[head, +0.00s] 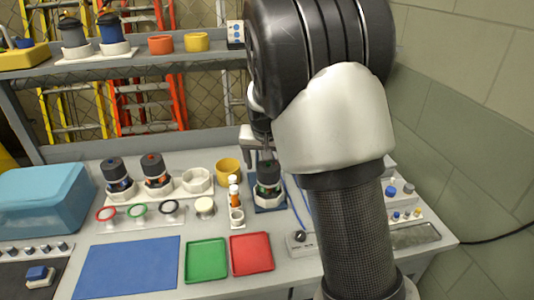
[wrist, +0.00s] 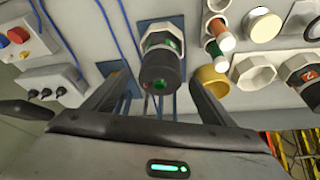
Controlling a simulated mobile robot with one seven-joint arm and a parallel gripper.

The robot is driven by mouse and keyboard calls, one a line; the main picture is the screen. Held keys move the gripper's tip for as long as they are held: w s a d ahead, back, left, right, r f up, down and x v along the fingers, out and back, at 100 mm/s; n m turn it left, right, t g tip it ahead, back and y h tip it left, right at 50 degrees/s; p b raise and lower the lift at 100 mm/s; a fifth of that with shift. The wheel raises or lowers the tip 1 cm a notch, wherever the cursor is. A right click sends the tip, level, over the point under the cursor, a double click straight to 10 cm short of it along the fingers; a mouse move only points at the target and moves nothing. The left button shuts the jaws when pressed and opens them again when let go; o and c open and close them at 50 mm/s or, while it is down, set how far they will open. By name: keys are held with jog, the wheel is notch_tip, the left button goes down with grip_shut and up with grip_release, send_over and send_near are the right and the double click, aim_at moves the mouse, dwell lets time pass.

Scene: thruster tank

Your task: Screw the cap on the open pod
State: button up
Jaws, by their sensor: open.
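A pod with a dark cylindrical top and a green band (head: 268,181) stands upright in a light holder on a blue pad (head: 270,205). In the wrist view this pod (wrist: 161,72) shows a dark top with a green spot, and green inside its clear body. The dark top sits on the body; I cannot tell whether it is screwed tight. My gripper (head: 258,146) is just above the pod. In the wrist view its open fingers (wrist: 158,85) stand on either side of the top, with gaps visible. My arm hides part of the area to the right.
Two similar dark-topped pods (head: 115,178) (head: 156,174) and an empty white holder (head: 197,180) stand to the left. Green (head: 206,260) and red trays (head: 252,253) lie in front.

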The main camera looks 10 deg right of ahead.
aim_at(268, 167)
jog(key=shift+x, duration=1.55)
jog(key=c, duration=1.1)
jog(key=shift+o, duration=0.2)
